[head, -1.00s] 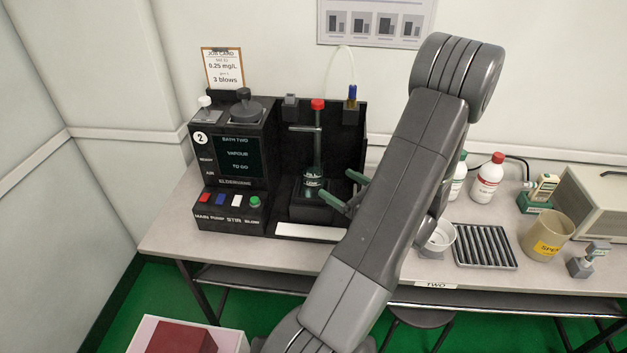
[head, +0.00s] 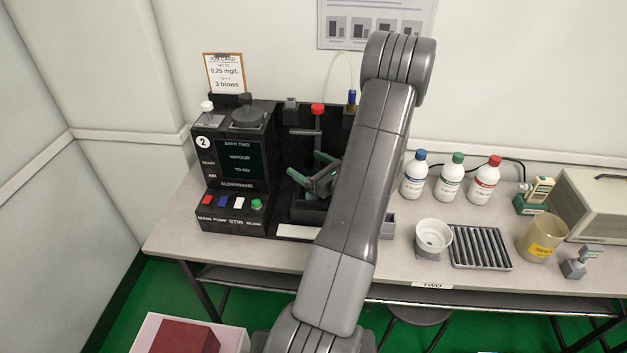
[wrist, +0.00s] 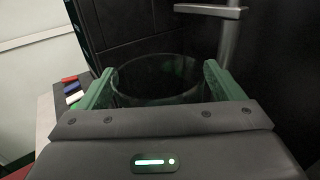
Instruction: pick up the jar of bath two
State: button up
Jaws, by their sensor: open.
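The bath two machine (head: 216,180) is a black unit at the left of the bench, with a "2" disc and a screen reading BATH TWO. The jar (wrist: 155,90) is dark see-through glass with a round rim, seen in the wrist view inside the machine's black bay. My gripper (head: 304,165) is open in front of that bay, its green fingers reaching in. In the wrist view my gripper (wrist: 159,78) has one finger on each side of the jar; I cannot tell whether either touches it. In the head view my gripper and arm mostly hide the jar.
A red-topped post (head: 317,110) and a metal arm (wrist: 210,10) stand close above the jar. Coloured buttons (head: 239,202) line the machine's front. To the right stand three bottles (head: 450,180), a white cup (head: 433,236), a ribbed rack (head: 480,247) and a beaker (head: 538,240).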

jog(key=c, duration=1.8)
jog(key=shift+c, duration=0.3)
jog(key=shift+r, duration=0.1)
